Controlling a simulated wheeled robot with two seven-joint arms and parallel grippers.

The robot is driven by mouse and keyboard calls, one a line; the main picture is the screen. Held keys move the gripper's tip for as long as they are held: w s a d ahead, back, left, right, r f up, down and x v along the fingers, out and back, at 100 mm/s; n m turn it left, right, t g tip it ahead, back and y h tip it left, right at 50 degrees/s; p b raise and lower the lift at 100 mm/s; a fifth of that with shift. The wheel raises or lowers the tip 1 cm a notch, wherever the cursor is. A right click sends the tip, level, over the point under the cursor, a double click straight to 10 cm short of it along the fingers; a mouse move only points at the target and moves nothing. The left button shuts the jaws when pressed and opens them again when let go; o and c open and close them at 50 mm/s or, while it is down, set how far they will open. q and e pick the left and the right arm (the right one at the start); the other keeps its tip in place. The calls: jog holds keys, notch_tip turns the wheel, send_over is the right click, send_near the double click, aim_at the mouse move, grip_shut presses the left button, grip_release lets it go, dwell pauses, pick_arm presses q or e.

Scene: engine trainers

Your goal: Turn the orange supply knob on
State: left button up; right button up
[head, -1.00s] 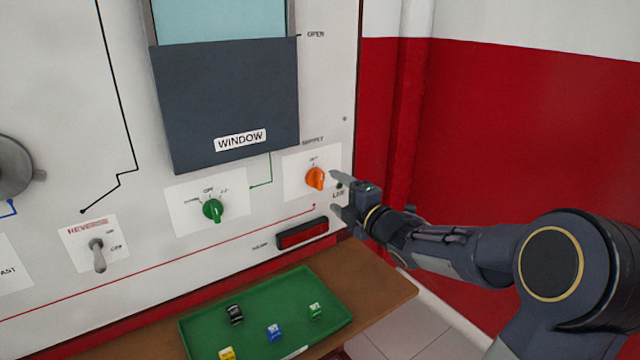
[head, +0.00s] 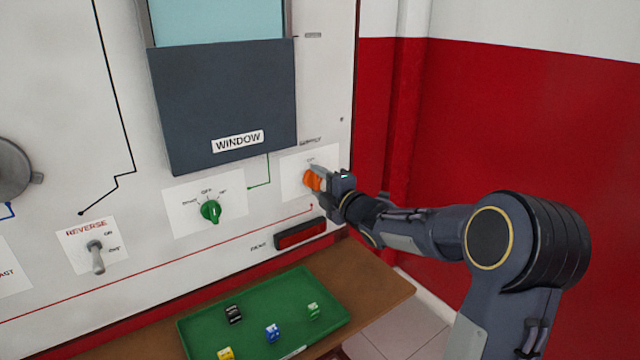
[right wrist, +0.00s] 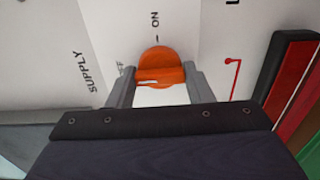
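The orange supply knob (head: 312,181) is on a white plate at the right side of the panel. In the right wrist view the knob (right wrist: 160,66) shows a white pointer line toward the left, near a partly hidden label; the ON mark is above it. My right gripper (head: 320,182) is at the knob. In the right wrist view its two fingers (right wrist: 160,76) lie against the knob's left and right sides, shut on it. In the head view part of the knob is hidden behind the gripper. My left gripper is not in view.
A green knob (head: 210,211) and a reverse toggle switch (head: 96,257) are to the left on the panel. A dark window cover (head: 225,105) is above. A red bar (head: 300,234) is just below the gripper. A green tray (head: 262,342) with small blocks lies on a wooden shelf (head: 385,291).

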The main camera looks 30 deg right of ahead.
jog(key=c, duration=0.3)
jog(key=m, duration=0.3)
jog(key=shift+m, duration=0.3)
jog(key=m, duration=0.3)
jog(key=shift+m, duration=0.3)
jog(key=m+p, duration=0.1)
jog(key=m, duration=0.4)
jog(key=shift+m+p, duration=1.1)
jog(key=shift+m, duration=1.7)
